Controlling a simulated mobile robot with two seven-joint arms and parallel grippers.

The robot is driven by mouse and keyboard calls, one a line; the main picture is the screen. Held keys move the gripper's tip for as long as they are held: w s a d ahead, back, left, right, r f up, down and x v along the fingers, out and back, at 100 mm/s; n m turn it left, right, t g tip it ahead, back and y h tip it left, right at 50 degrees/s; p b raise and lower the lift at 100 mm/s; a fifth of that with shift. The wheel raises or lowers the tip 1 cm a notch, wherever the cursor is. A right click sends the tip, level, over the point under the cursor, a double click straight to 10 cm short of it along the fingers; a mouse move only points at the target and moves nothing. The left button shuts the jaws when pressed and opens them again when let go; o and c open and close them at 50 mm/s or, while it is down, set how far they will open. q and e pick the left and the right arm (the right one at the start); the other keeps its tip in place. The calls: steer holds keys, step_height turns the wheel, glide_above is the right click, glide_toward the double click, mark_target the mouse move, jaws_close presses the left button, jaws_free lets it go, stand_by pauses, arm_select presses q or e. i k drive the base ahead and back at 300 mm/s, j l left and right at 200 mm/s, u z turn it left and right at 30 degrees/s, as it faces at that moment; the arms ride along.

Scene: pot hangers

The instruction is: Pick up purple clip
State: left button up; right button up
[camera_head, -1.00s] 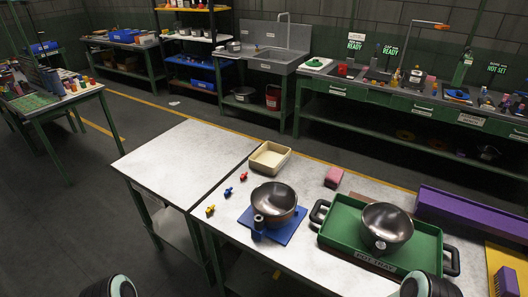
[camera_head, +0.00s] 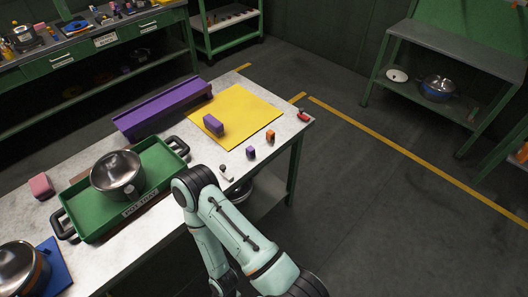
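A small purple piece (camera_head: 250,152), which may be the purple clip, stands on the light worktable near its front right edge. It is too small to make out its shape. A larger purple block (camera_head: 213,125) sits on the yellow mat (camera_head: 240,112). My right arm reaches up from the bottom and bends at the table's front edge, below and left of the small purple piece. Its gripper is out of view, and so is my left gripper. Nothing touches the small purple piece.
An orange piece (camera_head: 270,136), a white and black piece (camera_head: 226,173) and a red piece (camera_head: 303,115) lie nearby. A long purple rack (camera_head: 163,108) and a green tray (camera_head: 158,160) holding a pot (camera_head: 117,177) stand to the left. Open floor lies right.

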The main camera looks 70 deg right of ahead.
mark_target(250, 150)
steer(key=z, duration=2.3)
steer(key=u, duration=0.4)
steer(key=i+l+u, duration=0.1)
steer(key=u, duration=0.3)
steer(key=l+u, duration=0.4)
steer(key=i+l+u, duration=0.1)
steer(key=u, duration=0.3)
steer(key=l+u, duration=0.2)
steer(key=l, duration=0.4)
steer(key=k+l+u, duration=0.2)
steer(key=l, duration=0.35)
steer(key=i, duration=0.1)
